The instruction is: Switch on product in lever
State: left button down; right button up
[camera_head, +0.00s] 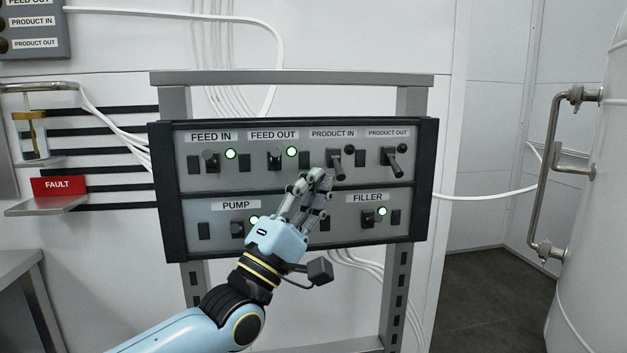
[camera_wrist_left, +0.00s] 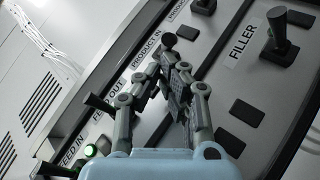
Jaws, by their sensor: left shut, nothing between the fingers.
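The control panel (camera_head: 300,186) carries a PRODUCT IN lever (camera_head: 336,166), which hangs tilted down. The indicator (camera_head: 349,149) beside it is dark. My left gripper (camera_head: 319,177) is shut and empty, its fingertips just below and left of this lever in the head view; whether they touch it I cannot tell. In the left wrist view the gripper (camera_wrist_left: 170,72) has its fingers close together near the PRODUCT IN label (camera_wrist_left: 147,50), partly hiding the panel behind. My right gripper is in neither view.
The PRODUCT OUT lever (camera_head: 395,164) is close to the right, tilted down. The FEED OUT lever (camera_head: 274,160) is to the left with a green light. The FILLER lever (camera_head: 368,218) is lower right, its light green. A metal frame (camera_head: 290,78) holds the panel.

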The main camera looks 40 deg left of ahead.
aim_at(332, 153)
pick_arm(q)
jog(key=shift+s+d+r+n+g+y+p, duration=0.15)
jog(key=shift+n+g+y+p, duration=0.15)
jog(key=shift+n+y+p, duration=0.5)
jog(key=shift+r+n+g+y+p, duration=0.15)
jog(key=shift+n+g+y+p, duration=0.15)
jog(key=shift+n+p, duration=0.5)
jog(key=n+g+y+p, duration=0.1)
jog(key=p, duration=0.2)
jog(key=r+n+g+p, duration=0.1)
jog(key=n+p, duration=0.1)
jog(key=p, duration=0.1)
jog(key=r+n+g+y+p, duration=0.1)
jog(key=g+p, duration=0.1)
jog(key=p, duration=0.2)
jog(key=shift+s+d+n+y, duration=0.3)
jog(key=shift+s+d+n, duration=0.05)
jog(key=shift+d+n, duration=0.05)
jog(key=shift+r+p, duration=0.1)
jog(key=shift+p, duration=0.3)
jog(key=shift+s+d, duration=0.1)
